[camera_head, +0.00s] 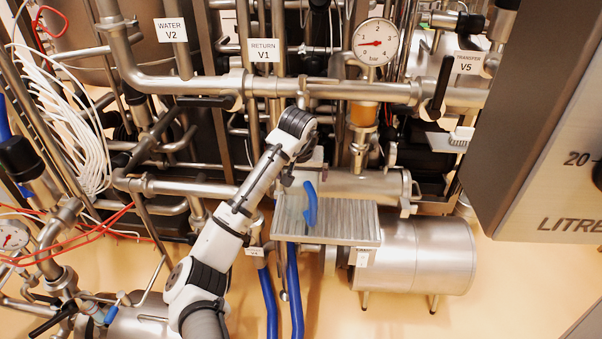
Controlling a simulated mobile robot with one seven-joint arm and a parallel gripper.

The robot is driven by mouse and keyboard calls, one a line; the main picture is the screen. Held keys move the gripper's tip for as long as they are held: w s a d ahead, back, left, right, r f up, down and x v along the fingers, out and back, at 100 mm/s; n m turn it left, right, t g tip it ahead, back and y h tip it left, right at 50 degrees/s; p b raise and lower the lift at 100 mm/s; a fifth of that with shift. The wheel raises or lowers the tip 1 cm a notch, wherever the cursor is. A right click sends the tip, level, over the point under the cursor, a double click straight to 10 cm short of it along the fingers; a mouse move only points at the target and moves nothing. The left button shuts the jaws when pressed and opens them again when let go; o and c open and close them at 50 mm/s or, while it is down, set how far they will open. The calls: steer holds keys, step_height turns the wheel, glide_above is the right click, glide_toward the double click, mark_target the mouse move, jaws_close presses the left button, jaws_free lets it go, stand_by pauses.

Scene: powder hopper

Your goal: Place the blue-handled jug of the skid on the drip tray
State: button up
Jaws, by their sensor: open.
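The jug (291,214) is a clear, pale vessel with a blue handle (311,204) on its right side. It appears upright on the left end of the drip tray (352,226), a ribbed metal grating in the middle of the view. Its base is hard to make out against the grating. My gripper (303,178) is open, just above and behind the jug, close to the top of the handle. Its fingertips are small and partly hidden, so I cannot tell whether they touch the jug.
Steel pipes (400,93) and a pressure gauge (376,42) stand behind the tray. A steel cylinder (425,257) lies below right. Blue hoses (295,290) hang below the tray. A large grey panel (530,110) blocks the right side. The tray's right half is bare.

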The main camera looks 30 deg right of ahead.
steer(key=p+v, duration=0.9)
steer(key=v, duration=0.3)
